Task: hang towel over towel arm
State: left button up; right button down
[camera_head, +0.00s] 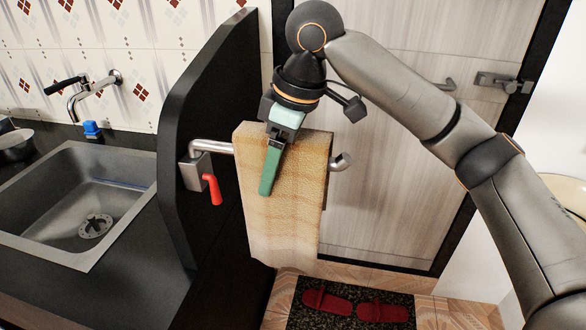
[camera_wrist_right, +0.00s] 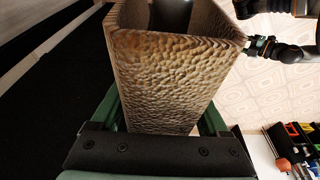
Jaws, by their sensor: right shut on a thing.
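The tan towel (camera_head: 283,205) hangs folded, its two sides reaching down, at the towel arm. The towel arm (camera_head: 212,147) is a silver bar on a bracket on the black panel; its curved end (camera_head: 342,162) shows right of the towel. The towel hides the middle of the bar, so I cannot tell whether the fold rests on it. My right gripper (camera_head: 270,172) is shut on the towel near its top, its green fingers on either side. The towel (camera_wrist_right: 175,75) fills the right wrist view between the fingers (camera_wrist_right: 160,120). What looks like my left gripper (camera_wrist_right: 258,46) shows small there; its opening is unclear.
A black panel (camera_head: 205,110) stands left of the towel, with a red handle (camera_head: 212,189) below the bracket. A sink (camera_head: 85,205) and a faucet (camera_head: 85,95) lie further left. A door (camera_head: 390,190) is behind. Red slippers (camera_head: 328,301) lie on a dark mat.

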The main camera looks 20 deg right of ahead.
jog(key=shift+w+a, duration=0.55)
jog(key=shift+a, duration=0.2)
jog(key=shift+f+b, duration=0.3)
jog(key=shift+f, duration=0.95)
grip_release()
